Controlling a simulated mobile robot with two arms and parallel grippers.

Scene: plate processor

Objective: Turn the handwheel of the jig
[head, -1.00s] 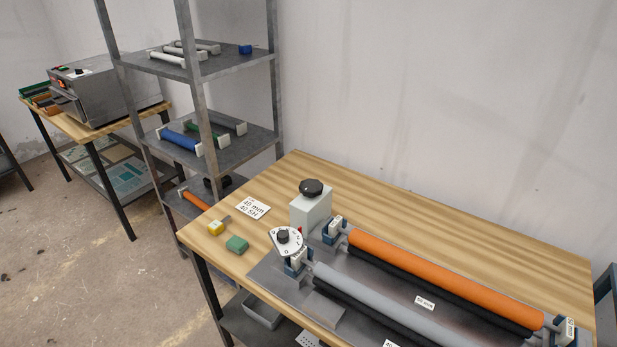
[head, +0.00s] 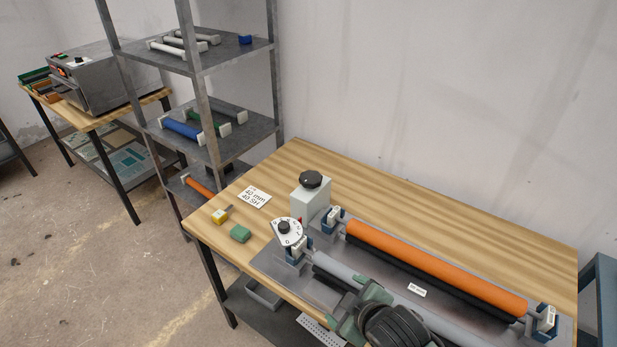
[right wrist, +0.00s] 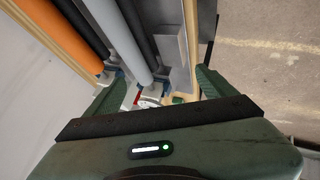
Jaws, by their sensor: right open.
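The jig's metal base (head: 328,234) lies on the wooden table and carries an orange roller (head: 430,262) and a grey roller (head: 345,271). At its left end stands a pale grey block (head: 309,203) topped by a round black knob (head: 311,180), which looks like the handwheel. In front of it is a white dial (head: 286,233) with a small black knob. My right gripper (head: 355,307) is above the near side of the jig, right of and nearer than the dial, touching neither knob. It is open and empty; its fingers also show in the right wrist view (right wrist: 153,95). My left gripper is out of view.
A white label card (head: 254,197), a yellow item (head: 220,215) and a green block (head: 240,233) lie on the table's left part. A metal shelf rack (head: 222,60) with rollers stands behind left. The table behind the jig is clear.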

